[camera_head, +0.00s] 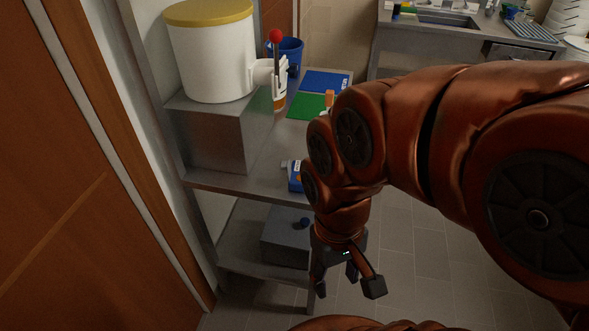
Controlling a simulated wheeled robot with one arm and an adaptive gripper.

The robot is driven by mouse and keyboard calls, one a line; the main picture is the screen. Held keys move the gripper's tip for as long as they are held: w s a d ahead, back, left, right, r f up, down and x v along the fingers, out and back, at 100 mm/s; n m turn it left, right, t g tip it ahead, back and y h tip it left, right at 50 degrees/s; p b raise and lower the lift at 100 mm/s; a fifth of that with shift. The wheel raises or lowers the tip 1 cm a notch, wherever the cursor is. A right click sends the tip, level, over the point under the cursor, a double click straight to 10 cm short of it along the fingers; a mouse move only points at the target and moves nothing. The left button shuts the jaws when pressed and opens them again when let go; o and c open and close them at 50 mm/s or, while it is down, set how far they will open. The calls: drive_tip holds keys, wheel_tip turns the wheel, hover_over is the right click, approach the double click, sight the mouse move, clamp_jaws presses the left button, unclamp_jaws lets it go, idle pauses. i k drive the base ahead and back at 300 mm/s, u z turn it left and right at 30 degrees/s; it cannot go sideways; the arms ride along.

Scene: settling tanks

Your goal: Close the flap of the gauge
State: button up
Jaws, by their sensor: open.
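My gripper (336,284) hangs pointing down beside the right front edge of the steel shelf unit, at lower-shelf height in the picture. Its fingers are apart and nothing shows between them. I cannot clearly make out a gauge or its flap. A grey box (284,240) with a small dark blue knob or ball (304,222) is on the lower shelf, left of my gripper. I cannot tell whether this is the gauge. My arm hides part of the shelf unit's right side.
A white tank (212,60) with a yellow lid and red-knobbed lever (276,37) stands on a metal block (208,140). A blue-and-white item (294,176), green board (305,105), blue board (325,81) and blue bucket (290,47) are on the upper shelf (262,178). Tiled floor (440,262) is clear at right.

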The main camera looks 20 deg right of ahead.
sight(285, 164)
drive_tip(key=u, duration=2)
drive_tip(key=i, duration=0.95)
drive_tip(key=z, duration=3.45)
drive_tip(key=k, duration=0.15)
drive_tip(key=u, duration=0.2)
